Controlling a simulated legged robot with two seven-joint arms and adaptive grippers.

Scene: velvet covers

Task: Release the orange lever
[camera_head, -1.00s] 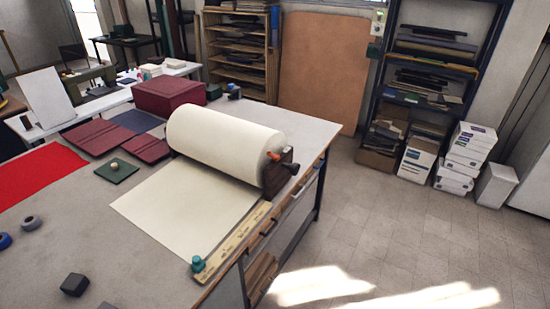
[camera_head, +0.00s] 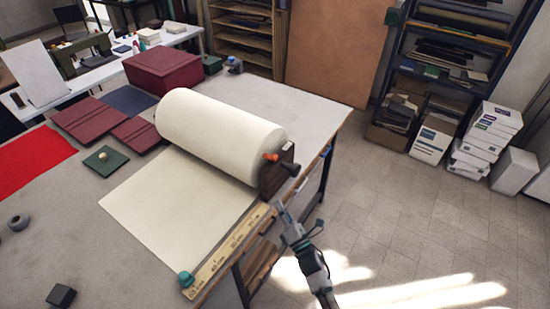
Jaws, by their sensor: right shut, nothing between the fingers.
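The orange lever (camera_head: 270,157) sticks out at the right end of the large cream roll (camera_head: 218,135), by a dark brown end bracket (camera_head: 276,175). A sheet from the roll lies flat on the table towards the front. My right gripper (camera_head: 281,206) is beyond the table's right edge, below and slightly right of the bracket in the picture. It is shut and empty, apart from the lever. My left gripper is out of view.
A wooden ruler (camera_head: 232,249) with a teal knob (camera_head: 186,278) lies along the sheet's right edge. A dark knob (camera_head: 290,169) juts from the bracket. A maroon box (camera_head: 163,72) stands behind the roll.

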